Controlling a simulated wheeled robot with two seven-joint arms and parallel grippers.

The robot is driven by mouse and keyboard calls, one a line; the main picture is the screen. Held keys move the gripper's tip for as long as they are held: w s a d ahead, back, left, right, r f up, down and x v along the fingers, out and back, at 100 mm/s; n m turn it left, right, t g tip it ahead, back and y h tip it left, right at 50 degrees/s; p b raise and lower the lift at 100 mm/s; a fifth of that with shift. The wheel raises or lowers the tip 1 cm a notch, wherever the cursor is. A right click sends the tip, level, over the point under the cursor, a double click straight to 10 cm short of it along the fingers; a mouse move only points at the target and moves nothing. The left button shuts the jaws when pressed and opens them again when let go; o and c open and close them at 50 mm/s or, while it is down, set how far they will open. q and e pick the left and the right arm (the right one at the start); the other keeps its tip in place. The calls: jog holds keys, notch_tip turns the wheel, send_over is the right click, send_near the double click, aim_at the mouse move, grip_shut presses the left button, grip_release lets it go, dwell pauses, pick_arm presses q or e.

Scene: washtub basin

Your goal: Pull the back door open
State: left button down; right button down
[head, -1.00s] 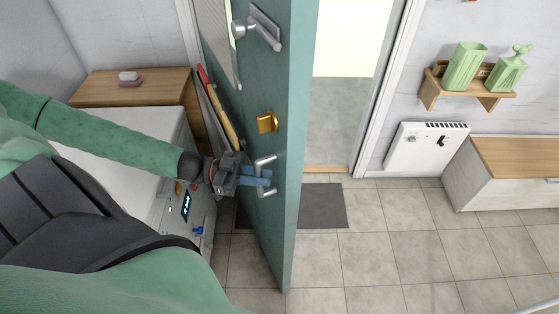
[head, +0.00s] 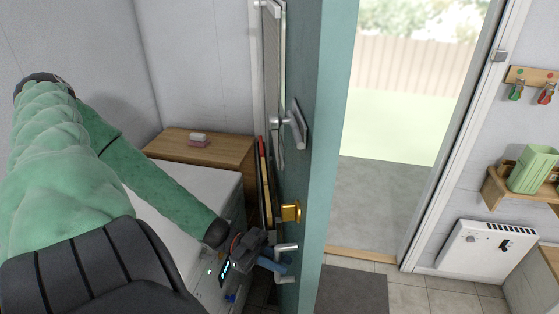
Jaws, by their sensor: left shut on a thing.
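The teal back door (head: 335,120) stands open, seen nearly edge-on in the middle of the head view. It has a brass latch knob (head: 291,212), a silver lever handle (head: 297,122) higher up and a silver pull handle (head: 286,248) lower down. My left gripper (head: 274,262) reaches in from the left. Its blue fingers are shut on the pull handle, on the door's left face. The doorway (head: 400,130) to the right of the door is open, showing grey ground, grass and a fence outside. My right gripper is not in view.
A white appliance (head: 200,195) and a wooden-topped cabinet (head: 205,147) stand left of the door. Long-handled tools (head: 265,180) lean behind it. A grey mat (head: 352,290) lies at the threshold. A white heater (head: 487,250) and a shelf (head: 500,190) are on the right wall.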

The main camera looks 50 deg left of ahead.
pick_arm(q)
jog(key=shift+r, duration=0.1)
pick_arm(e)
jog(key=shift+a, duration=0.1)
pick_arm(q)
jog(key=c, duration=1.5)
grip_release()
jog(key=shift+o, duration=0.2)
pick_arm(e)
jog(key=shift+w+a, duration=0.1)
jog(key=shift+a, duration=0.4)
